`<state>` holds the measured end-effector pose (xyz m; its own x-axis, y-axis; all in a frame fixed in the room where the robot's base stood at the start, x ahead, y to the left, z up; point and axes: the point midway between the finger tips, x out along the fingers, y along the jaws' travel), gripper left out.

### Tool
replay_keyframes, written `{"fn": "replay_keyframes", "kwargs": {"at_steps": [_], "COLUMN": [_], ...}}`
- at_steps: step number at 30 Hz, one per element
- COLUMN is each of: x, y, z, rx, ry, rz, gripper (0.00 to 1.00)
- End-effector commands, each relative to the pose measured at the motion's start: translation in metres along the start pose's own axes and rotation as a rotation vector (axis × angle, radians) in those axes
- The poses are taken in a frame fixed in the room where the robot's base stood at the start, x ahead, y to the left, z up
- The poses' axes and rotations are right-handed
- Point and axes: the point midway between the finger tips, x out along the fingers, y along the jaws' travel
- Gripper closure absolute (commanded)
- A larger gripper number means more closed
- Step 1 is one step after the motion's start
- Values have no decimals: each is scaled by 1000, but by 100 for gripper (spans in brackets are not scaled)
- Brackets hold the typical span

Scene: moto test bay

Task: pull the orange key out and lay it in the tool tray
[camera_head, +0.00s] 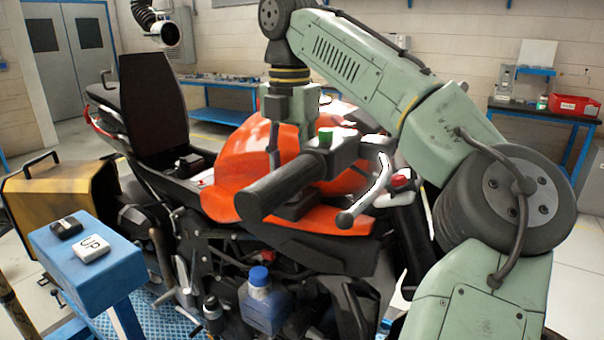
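I cannot make out the orange key; the motorcycle's orange bodywork (245,165) and the handlebar's black grip (283,188) are around the spot where my arm reaches. My gripper (290,128) points down over the front of the motorcycle, behind the handlebar grip. Its fingertips are hidden by the grip and the switch housing, so I cannot tell whether it is open or holds anything. A green button (325,137) shows on the housing and a silver lever (368,190) sticks out beside it. I cannot identify a tool tray in this view.
A blue stand (100,268) with an UP button (91,249) is at the front left. A blue-capped bottle (262,302) sits low by the motorcycle. A red bin (574,105) is on the right bench. My arm covers much of the right side.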

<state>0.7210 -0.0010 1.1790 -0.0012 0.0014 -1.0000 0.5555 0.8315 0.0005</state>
Motion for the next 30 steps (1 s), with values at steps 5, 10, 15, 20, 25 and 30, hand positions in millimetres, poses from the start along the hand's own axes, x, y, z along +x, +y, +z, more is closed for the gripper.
{"fn": "replay_keyframes", "kwargs": {"at_steps": [5,10,15,20,25,30], "x": [0,1,11,23,26,26], "y": [0,0,0,0,0,0], "z": [0,0,0,0,0,0], "rx": [0,-1,-2,-2,0,0], "ry": [0,0,1,2,0,0], "rz": [0,0,-1,0,0,-1], "gripper": [55,55,55,55,55,55]}}
